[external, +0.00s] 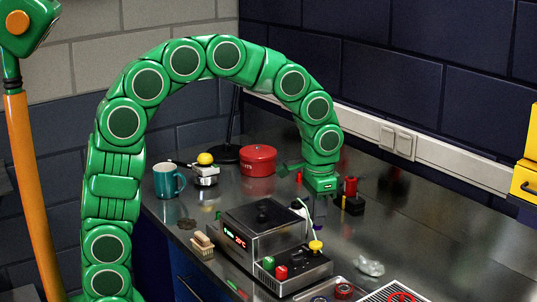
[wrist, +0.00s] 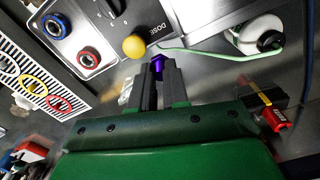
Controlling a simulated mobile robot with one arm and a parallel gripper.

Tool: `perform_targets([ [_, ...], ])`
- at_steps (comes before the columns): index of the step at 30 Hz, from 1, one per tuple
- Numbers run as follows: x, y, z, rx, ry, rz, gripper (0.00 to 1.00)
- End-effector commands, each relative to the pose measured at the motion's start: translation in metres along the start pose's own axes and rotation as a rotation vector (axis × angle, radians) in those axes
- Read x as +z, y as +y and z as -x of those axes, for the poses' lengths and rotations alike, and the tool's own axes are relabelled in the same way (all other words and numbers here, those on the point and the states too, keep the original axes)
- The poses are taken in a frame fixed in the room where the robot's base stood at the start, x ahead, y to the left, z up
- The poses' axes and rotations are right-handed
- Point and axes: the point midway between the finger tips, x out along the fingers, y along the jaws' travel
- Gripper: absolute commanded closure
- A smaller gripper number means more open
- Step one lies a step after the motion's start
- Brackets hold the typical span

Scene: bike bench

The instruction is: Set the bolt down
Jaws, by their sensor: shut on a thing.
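A purple bolt (wrist: 157,63) shows between the dark fingertips of my gripper (wrist: 159,80) in the wrist view. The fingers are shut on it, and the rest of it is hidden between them. In the external view my gripper (external: 319,207) points down over the bench, just behind the metal machine (external: 255,225).
A yellow knob (wrist: 135,47) and a white bottle (wrist: 255,35) are close to my gripper. A red-and-black item (external: 352,190) stands right of it. A tray with rings (wrist: 75,40) and a white grille (wrist: 45,85) are near. The bench top (external: 420,225) is bare to the right.

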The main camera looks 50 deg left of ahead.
Motion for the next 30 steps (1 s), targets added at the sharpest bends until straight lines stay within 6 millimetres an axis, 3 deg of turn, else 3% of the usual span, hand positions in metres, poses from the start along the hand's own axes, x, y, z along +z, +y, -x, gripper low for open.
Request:
perform_targets([
  [7, -0.030, -0.004, -0.014, -0.001, 0.001, 0.000, 1.00],
  [18, -0.061, -0.008, -0.055, 0.000, 0.000, -0.001, 1.00],
  [30, -0.075, -0.010, -0.071, -0.001, 0.000, -0.001, 1.00],
])
